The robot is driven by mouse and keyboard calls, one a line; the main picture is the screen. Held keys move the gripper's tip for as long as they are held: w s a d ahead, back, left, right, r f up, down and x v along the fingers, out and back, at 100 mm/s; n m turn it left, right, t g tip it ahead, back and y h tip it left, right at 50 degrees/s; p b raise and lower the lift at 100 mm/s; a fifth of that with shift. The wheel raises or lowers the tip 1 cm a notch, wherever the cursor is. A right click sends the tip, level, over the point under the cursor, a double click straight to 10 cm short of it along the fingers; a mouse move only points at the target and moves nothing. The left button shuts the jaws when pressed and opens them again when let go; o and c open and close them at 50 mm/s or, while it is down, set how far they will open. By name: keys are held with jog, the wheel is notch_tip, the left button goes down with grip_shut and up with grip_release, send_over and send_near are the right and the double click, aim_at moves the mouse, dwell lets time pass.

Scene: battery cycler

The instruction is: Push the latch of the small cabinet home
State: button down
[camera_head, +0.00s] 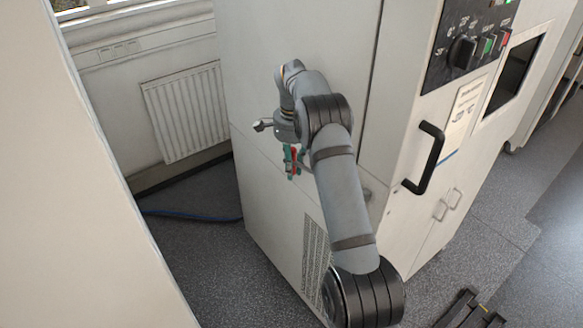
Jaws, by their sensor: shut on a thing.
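The light grey cabinet (270,45) stands in the middle of the view, with its side panel and its front visible. My gripper (292,163) hangs below my wrist beside the side panel, small and partly hidden by my arm. Small red and green parts show at its jaws; I cannot tell which are fingers and which is a held thing. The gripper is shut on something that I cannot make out. I cannot identify the latch for certain. A large black handle (427,158) on the cabinet front is apart from my gripper.
A black control panel (468,40) with a rotary knob is above the handle. Lower doors with small pulls (447,204) are on the front. A white radiator (187,113) is on the wall behind. A blue cable (190,216) lies on the grey floor. A pale surface (75,200) fills the left.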

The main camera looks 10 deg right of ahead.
aim_at(292, 147)
dwell(0.3)
jog(key=c, duration=1.6)
grip_release()
jog(key=shift+r, duration=3.75)
jog(key=shift+c, duration=0.4)
